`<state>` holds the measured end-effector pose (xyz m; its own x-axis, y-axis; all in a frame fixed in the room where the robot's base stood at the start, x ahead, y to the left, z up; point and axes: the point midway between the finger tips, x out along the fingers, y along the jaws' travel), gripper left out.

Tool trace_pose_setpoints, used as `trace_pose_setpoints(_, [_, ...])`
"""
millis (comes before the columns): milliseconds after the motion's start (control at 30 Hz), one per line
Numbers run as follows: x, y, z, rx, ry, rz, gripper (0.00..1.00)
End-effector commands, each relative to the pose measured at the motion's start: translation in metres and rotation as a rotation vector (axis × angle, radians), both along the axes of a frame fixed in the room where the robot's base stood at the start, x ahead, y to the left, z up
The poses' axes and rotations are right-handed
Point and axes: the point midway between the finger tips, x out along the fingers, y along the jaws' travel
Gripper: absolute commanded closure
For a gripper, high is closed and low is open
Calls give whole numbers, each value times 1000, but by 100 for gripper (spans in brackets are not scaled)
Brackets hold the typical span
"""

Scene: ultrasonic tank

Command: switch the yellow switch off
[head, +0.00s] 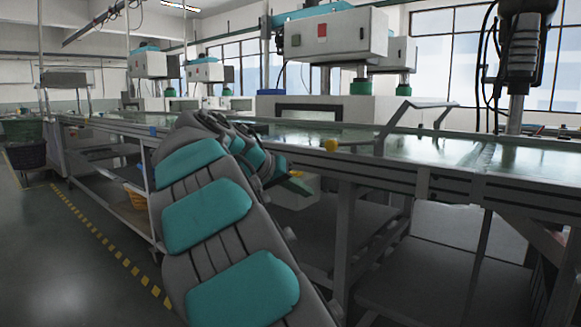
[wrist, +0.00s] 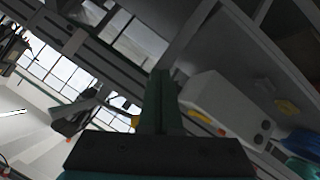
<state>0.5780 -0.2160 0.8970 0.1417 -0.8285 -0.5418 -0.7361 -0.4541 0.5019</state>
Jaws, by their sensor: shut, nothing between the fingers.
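My gripper (head: 300,187) is shut and empty, at the end of the teal-and-grey arm, in front of the long bench and below its top. In the wrist view its dark fingers (wrist: 160,85) are pressed together and point up the picture. A white box (wrist: 222,105) with dark round knobs lies right of the fingers, apart from them. A small yellow part (wrist: 203,117) shows on the box, and another yellow piece (wrist: 286,107) lies at its right. I cannot tell which is the switch, or its position. A yellow knob (head: 331,145) sits at the bench edge.
The long bench (head: 400,165) has a metal frame and lower shelves. A bent grey handle (head: 418,108) stands on top. White machines (head: 335,36) hang above. A dark basket (head: 27,154) stands far left, and the floor aisle there is clear.

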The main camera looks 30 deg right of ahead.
Motion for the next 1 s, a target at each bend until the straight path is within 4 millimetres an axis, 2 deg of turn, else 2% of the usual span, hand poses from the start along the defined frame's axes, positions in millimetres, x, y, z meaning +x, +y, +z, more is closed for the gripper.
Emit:
trace_pose_setpoints(33, [15,0,8,-28,-29,-3,100])
trace_pose_setpoints(200, [57,5,34,-109,-148,-14,100])
trace_pose_setpoints(500, [114,22,65,-186,-374,-14,100])
trace_pose_setpoints(700, [132,30,73,-193,-482,-15,100])
trace_pose_setpoints(1000, [137,34,76,-192,-527,-14,100])
